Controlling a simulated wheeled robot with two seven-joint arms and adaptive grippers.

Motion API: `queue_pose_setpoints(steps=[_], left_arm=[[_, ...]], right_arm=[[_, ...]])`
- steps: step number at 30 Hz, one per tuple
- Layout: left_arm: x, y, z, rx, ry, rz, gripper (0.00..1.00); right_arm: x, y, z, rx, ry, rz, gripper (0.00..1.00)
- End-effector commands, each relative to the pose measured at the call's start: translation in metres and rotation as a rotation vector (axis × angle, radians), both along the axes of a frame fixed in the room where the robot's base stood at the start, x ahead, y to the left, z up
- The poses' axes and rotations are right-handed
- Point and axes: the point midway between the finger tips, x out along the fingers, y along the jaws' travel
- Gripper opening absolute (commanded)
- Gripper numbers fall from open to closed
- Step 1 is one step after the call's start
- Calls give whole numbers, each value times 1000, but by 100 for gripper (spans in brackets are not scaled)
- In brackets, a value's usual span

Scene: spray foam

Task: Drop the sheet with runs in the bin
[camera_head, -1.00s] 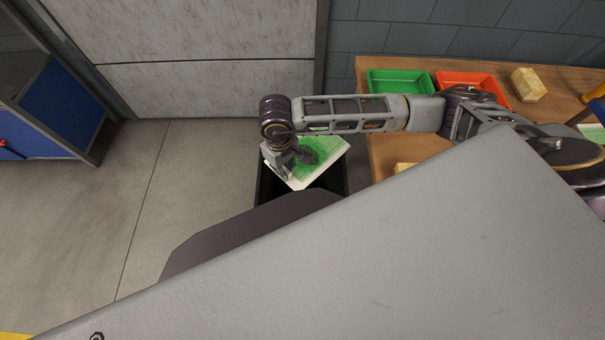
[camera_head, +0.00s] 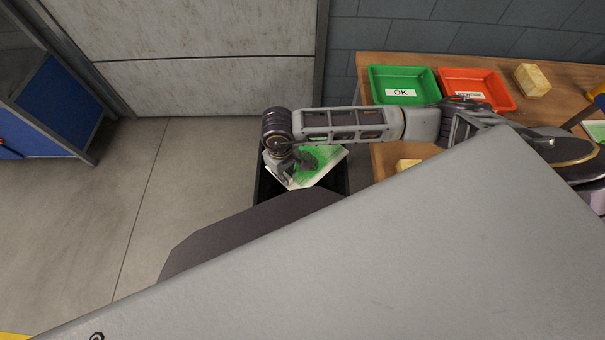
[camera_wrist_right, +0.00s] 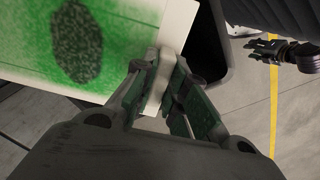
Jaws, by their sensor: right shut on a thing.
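My right gripper (camera_head: 287,172) is shut on the near left edge of a white-bordered sheet with green paint (camera_head: 325,164). It holds the sheet tilted at the mouth of the black bin (camera_head: 263,186). The right wrist view shows the gripper's fingers (camera_wrist_right: 165,85) pinching the white border of the sheet (camera_wrist_right: 120,40). A dark oval patch shows on the green there; I cannot tell whether runs are present. The bin's dark rim (camera_wrist_right: 212,60) lies behind the sheet. A dark gripper, apparently my left (camera_wrist_right: 265,48), is at the right of that view, its opening unclear.
A wooden table (camera_head: 385,158) stands right of the bin. On it are a green tray marked OK (camera_head: 405,75), a red tray with a label (camera_head: 500,95) and a yellow sponge-like block (camera_head: 531,80). The floor left of the bin is clear.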

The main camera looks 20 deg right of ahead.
Motion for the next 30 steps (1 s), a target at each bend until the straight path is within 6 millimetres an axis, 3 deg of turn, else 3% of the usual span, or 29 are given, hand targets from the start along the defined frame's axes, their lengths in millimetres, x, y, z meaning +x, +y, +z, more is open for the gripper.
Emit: queue_pose_setpoints(steps=[3,4,9,22,30], left_arm=[[-4,0,-1,0,5,0,40],[-5,0,-1,0,5,0,40],[-7,1,-2,0,7,0,40],[1,4,0,3,-4,0,40],[0,3,-1,3,-2,0,40]], right_arm=[[0,0,0,0,0,0,0],[0,0,0,0,0,0,18],[0,0,0,0,0,0,39],[0,0,3,0,0,0,39],[1,0,25,1,-2,-1,39]])
